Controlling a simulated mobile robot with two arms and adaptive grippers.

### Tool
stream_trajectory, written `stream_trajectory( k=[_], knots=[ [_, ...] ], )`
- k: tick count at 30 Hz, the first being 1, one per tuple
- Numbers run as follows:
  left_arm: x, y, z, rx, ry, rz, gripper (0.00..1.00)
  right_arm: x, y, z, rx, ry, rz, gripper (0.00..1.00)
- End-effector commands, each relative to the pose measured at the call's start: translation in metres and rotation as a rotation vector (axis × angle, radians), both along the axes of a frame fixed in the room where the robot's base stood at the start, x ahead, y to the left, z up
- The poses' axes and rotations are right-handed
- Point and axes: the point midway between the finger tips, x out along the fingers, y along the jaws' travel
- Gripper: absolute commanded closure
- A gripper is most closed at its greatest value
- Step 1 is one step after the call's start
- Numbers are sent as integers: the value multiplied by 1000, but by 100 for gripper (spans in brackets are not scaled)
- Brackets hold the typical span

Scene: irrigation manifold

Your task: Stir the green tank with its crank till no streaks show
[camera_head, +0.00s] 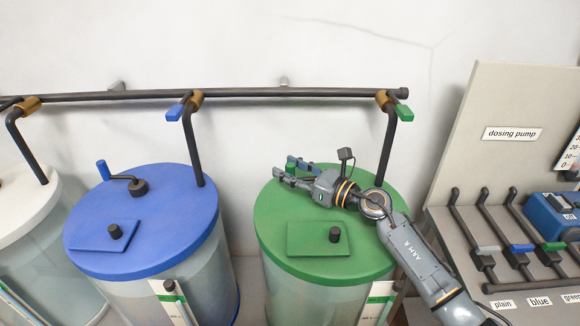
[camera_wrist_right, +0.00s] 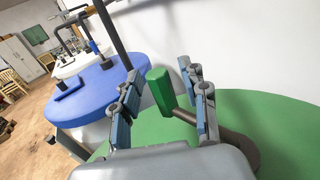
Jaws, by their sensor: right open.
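The green tank has a round green lid (camera_head: 270,215) and a pale see-through wall (camera_head: 310,296). Its crank handle is a green upright grip (camera_wrist_right: 159,91) on a dark crank arm (camera_wrist_right: 190,118), which runs right to a dark hub on the lid. In the head view only a bit of the green handle (camera_head: 290,167) shows between my fingers. My right gripper (camera_head: 285,171) is open over the back left of the lid. In the wrist view its two fingers (camera_wrist_right: 160,82) stand either side of the handle, with gaps on both sides. I cannot make out streaks. My left gripper is not in view.
A blue tank (camera_head: 190,205) with its own crank stands left, and a white tank (camera_head: 25,205) beyond it. A dark pipe (camera_head: 250,93) with coloured valves runs behind, dropping onto the lids. A dosing pump panel (camera_head: 480,95) stands at right. A hatch (camera_head: 308,238) sits on the green lid.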

Motion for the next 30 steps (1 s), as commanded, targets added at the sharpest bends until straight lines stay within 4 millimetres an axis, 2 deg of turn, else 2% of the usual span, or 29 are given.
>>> stream_trajectory(
  k=[8,12,15,30],
  knots=[
    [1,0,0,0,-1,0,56,1,1,0,0,0,0,56],
    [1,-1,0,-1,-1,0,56,1,1,0,0,0,0,84],
    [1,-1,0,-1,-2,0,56,1,1,0,0,0,0,100],
    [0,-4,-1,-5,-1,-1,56,1,-1,-1,0,0,-1,100]
  ],
)
